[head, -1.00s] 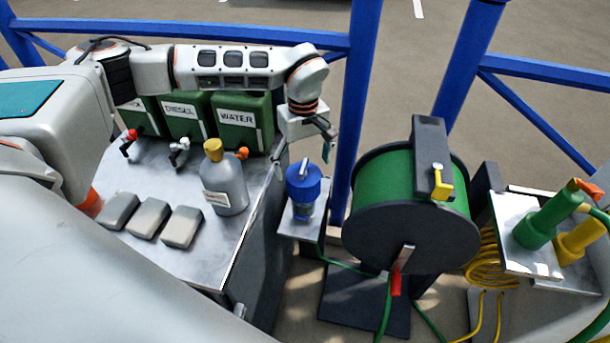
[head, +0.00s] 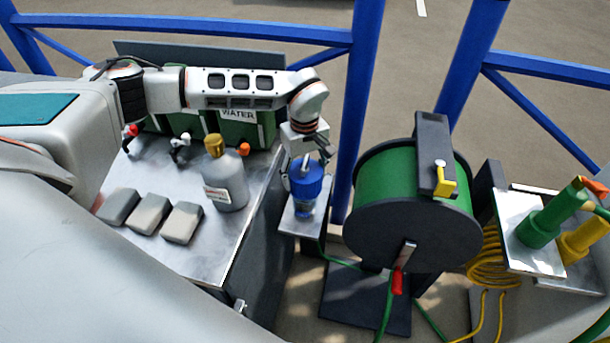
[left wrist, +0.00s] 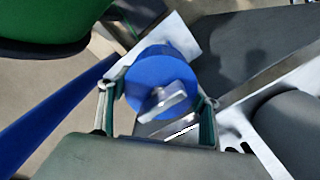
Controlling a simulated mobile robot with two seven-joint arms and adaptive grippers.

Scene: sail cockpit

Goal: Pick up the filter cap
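The filter cap (head: 306,181) is a blue round cap with a raised grey handle bar on top. It sits on the filter on a small metal shelf, right of the bench. In the left wrist view the cap (left wrist: 158,72) lies between and just beyond my left gripper's fingers (left wrist: 158,112). The fingers are spread wide, one on each side, close to the cap's rim; I cannot tell whether they touch it. In the head view my left gripper (head: 318,158) is directly above and behind the cap, pointing down. My right gripper is not in view.
A large green hose reel (head: 412,205) stands right of the filter, and a blue frame post (head: 357,110) rises behind. A grey bottle (head: 226,183) and several grey blocks (head: 149,214) are on the bench (head: 215,248). Green containers (head: 248,126) stand behind my arm.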

